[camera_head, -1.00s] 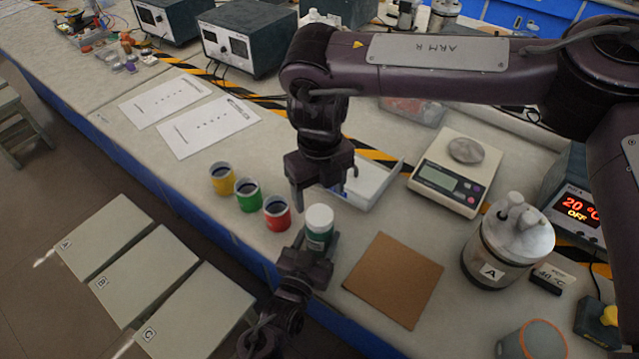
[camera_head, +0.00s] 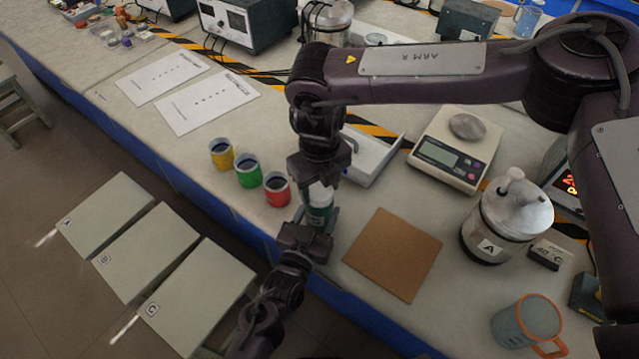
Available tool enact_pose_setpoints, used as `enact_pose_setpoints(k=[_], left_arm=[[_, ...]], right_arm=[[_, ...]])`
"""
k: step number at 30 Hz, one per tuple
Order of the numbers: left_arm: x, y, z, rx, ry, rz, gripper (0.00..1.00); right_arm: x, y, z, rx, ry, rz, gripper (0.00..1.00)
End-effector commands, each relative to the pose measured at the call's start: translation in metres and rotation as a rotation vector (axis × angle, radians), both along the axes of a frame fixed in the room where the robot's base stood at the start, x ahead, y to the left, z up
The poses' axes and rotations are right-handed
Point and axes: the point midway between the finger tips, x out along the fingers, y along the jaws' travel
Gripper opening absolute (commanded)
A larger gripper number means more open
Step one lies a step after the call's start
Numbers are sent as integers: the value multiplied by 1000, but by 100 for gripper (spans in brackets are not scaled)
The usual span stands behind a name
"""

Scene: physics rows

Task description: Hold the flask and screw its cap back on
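The flask (camera_head: 320,213), with a green label, stands upright near the table's front edge. Its white cap (camera_head: 321,194) is on top; whether it is threaded tight cannot be seen. My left gripper (camera_head: 318,222) comes from below, its fingers on both sides of the flask's lower body and closed on it. My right gripper (camera_head: 320,185) points down right over the flask, with a finger along the left side of the cap. The palm hides the cap's top and the far finger, so I cannot tell whether it grips the cap.
Yellow (camera_head: 222,154), green (camera_head: 248,171) and red (camera_head: 277,189) cups stand left of the flask. A white tray (camera_head: 372,163) is behind.

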Motion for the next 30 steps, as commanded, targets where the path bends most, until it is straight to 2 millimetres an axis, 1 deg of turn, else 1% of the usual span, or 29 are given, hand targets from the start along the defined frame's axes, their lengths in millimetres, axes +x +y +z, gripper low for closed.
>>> enact_pose_setpoints(k=[1,3,5,8,11,15,16,20,21,30], left_arm=[[0,0,0,0,0,0,0],[0,0,0,0,0,0,0],[0,0,0,0,0,0,0],[0,0,0,0,0,0,0],[0,0,0,0,0,0,0],[0,0,0,1,0,0,0],[0,0,0,1,1,0,0],[0,0,0,0,0,0,0],[0,0,0,0,0,0,0],[0,0,0,0,0,0,0]], right_arm=[[0,0,0,0,0,0,39],[0,0,0,0,0,0,30],[0,0,0,0,0,0,23],[0,1,0,2,1,-36,23],[-1,1,0,3,3,-159,23],[0,1,0,1,0,-145,23],[0,1,0,1,0,-144,53],[0,1,0,1,0,-144,70],[0,1,0,1,0,-144,72],[0,1,2,1,0,-144,72]])
